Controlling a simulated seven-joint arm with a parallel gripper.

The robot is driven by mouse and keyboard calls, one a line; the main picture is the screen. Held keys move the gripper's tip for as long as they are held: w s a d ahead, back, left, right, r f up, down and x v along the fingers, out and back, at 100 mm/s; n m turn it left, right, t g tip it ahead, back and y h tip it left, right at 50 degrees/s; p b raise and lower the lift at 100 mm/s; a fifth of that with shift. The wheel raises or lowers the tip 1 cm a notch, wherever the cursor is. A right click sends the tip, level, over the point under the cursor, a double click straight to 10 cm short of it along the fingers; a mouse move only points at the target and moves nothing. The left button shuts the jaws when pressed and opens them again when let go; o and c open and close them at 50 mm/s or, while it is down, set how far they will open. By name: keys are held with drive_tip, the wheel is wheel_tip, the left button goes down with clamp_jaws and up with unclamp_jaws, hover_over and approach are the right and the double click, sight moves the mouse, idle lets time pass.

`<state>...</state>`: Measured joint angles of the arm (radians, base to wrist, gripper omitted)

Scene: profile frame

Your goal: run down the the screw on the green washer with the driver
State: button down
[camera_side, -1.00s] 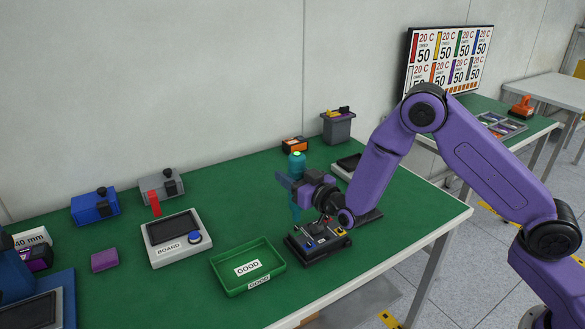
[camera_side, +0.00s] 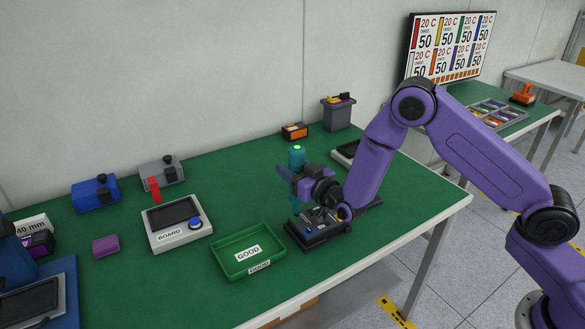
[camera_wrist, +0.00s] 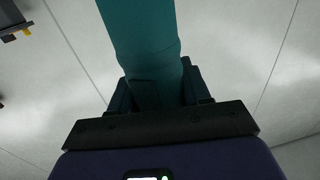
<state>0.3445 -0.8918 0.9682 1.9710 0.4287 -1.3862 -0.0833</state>
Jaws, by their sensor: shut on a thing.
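My gripper (camera_side: 300,183) is shut on the teal driver (camera_side: 297,158), which stands upright with a light green top. The driver fills the upper middle of the wrist view (camera_wrist: 142,35), between the dark jaws. My gripper holds it over the left side of the black fixture (camera_side: 322,236). Small parts lie on the fixture, partly hidden by my gripper. I cannot make out the green washer or its screw, nor whether the driver's tip touches anything.
A green GOOD tray (camera_side: 230,262) sits just left of the fixture. A grey BOARD device (camera_side: 177,238) with a blue button is farther left. An orange-black box (camera_side: 294,131) and a grey bin (camera_side: 338,113) stand behind. The green table (camera_side: 140,290) is clear at front left.

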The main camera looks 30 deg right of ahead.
drive_tip(key=shift+f, duration=0.9)
idle(2.5)
